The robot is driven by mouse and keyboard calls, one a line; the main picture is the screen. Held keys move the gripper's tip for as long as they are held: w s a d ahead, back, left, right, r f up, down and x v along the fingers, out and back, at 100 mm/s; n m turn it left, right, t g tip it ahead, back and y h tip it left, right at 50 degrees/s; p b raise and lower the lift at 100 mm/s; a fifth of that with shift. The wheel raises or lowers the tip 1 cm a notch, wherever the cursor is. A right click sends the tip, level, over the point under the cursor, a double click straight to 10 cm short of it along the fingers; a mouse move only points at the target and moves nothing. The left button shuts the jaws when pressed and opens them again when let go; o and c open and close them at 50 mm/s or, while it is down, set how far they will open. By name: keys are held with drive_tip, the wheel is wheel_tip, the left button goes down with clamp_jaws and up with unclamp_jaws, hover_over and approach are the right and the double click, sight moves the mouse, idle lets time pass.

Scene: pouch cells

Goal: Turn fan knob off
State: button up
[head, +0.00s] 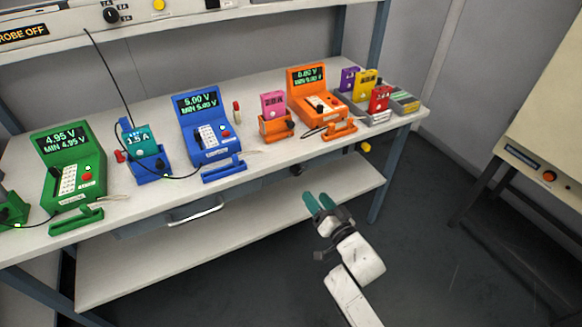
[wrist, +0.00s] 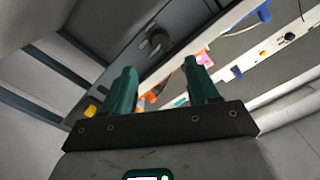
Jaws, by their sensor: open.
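A dark round knob (head: 297,169) sits on the bench's front apron, right of the drawer. In the wrist view a dark round knob (wrist: 156,42) on a grey apron lies beyond my fingertips. No label is readable there, so I cannot tell whether it is the fan knob. Another black knob (head: 111,15) is on the upper shelf panel. My gripper (head: 317,199), with teal fingers, is in front of the bench, below and right of the apron knob, and apart from it. In the wrist view my gripper (wrist: 160,70) is open and empty.
The bench (head: 270,152) holds green (head: 84,180), blue (head: 208,134) and orange (head: 313,95) meters with holders. A yellow knob (head: 366,147) protrudes at the bench's right front. A lower shelf (head: 200,235) juts out below. Floor to the right is clear up to a beige cabinet (head: 545,125).

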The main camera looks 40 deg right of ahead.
sight(298, 174)
drive_tip(key=b+x, duration=0.1)
drive_tip(key=x, duration=0.9)
drive_tip(key=shift+w+f, duration=0.1)
drive_tip(key=shift+w, duration=0.15)
drive_tip(key=c, duration=1)
